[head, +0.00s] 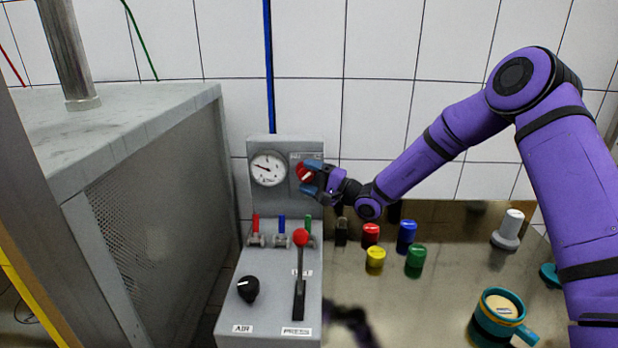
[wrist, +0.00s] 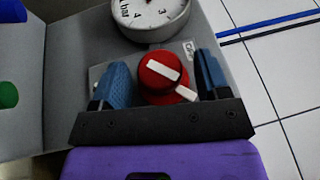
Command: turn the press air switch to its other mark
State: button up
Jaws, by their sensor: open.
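A red rotary switch (head: 303,173) with a white bar sits on the upright panel, right of the gauge. In the wrist view the red switch (wrist: 158,72) has its white bar slanted down to the right, with a second white bar piece below it. My gripper (head: 313,180) is at this switch. The wrist view shows my gripper (wrist: 161,70) open, one blue finger on each side of the red switch, with a visible gap on the left. A small plate beside it has a partly hidden label. A black knob (head: 248,289) stands above an AIR label on the console.
A round gauge (head: 268,168) is close left of the switch. Below are small coloured valves (head: 281,231) and a red-topped lever (head: 300,258) by a PRESS label. Several coloured cylinders (head: 407,236) and a teal mug (head: 497,318) stand on the counter at right.

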jog(key=v, duration=1)
jog(key=shift+d, duration=0.3)
jog(key=shift+s+f, duration=0.1)
jog(key=shift+s, duration=0.05)
jog(key=s+d+r+n+g+h, duration=0.1)
jog(key=s+r+n+g+h, duration=0.35)
jog(key=s, duration=0.45)
jog(key=s+d+r+n+g+h, duration=0.1)
jog(key=s+r+n+g+h, duration=0.15)
jog(key=s+r+g, duration=0.45)
jog(key=s+d+r+m+t+h, duration=0.1)
jog(key=s+d+r+t+h, duration=0.3)
jog(key=s+d, duration=0.5)
jog(key=s+d+r+t+h, duration=0.4)
jog(key=s+d+h, duration=0.3)
jog(key=s, duration=0.8)
jog(key=d+r, duration=0.1)
jog(key=d, duration=0.2)
jog(key=shift+s+d+r+m, duration=0.2)
jog(key=shift+d+r+m, duration=0.05)
jog(key=shift+r+m, duration=0.15)
